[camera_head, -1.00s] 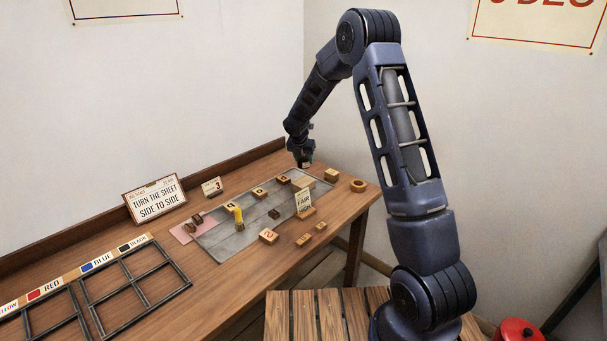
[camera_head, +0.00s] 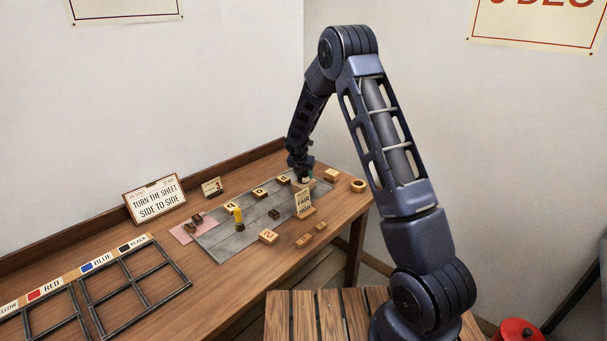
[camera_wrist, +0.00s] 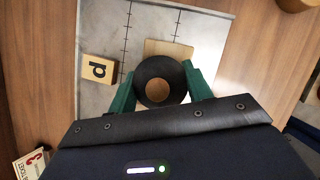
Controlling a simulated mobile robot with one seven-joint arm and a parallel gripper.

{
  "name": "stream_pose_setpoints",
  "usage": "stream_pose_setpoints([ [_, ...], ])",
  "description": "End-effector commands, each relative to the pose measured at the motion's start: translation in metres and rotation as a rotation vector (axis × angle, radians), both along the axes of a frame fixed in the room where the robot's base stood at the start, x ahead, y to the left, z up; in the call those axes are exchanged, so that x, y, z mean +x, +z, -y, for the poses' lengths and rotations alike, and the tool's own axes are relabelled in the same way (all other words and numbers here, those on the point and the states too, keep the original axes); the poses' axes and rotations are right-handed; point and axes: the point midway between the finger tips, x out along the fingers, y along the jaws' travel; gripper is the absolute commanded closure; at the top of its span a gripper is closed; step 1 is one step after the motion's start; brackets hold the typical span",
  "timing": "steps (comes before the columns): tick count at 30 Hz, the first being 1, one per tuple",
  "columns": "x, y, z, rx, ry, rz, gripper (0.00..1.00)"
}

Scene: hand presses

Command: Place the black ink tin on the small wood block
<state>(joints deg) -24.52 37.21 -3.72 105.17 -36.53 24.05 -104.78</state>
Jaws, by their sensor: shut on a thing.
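My gripper (camera_wrist: 158,74) (camera_head: 304,177) is at the far right end of the grey sheet, pointing down. Its green fingers are shut on the black ink tin (camera_wrist: 144,80), a round black thing with a wood-coloured disc in its middle. In the wrist view, a pale small wood block (camera_wrist: 165,46) shows past the tin's upper edge. The tin covers part of the block, and I cannot tell whether they touch. In the head view the gripper largely hides the tin and block.
A wooden letter block (camera_wrist: 99,69) lies left of the tin on the gridded grey sheet (camera_head: 232,246). Several letter blocks, a yellow piece (camera_head: 238,215) and a black frame (camera_head: 137,288) lie on the table.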

Motion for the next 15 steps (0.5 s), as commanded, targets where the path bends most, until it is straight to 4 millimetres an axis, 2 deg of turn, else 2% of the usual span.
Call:
stream_pose_setpoints([
  [2, 0.0001, -0.0019, 0.0000, 0.000, 0.000, 0.000, 0.81],
  [3, -0.0001, -0.0029, 0.0001, 0.000, -0.001, 0.000, 0.48],
  [6, 0.0000, -0.0025, 0.0001, 0.000, 0.000, 0.000, 0.29],
  [15, 0.0001, -0.0014, 0.0000, 0.000, 0.000, 0.000, 0.28],
])
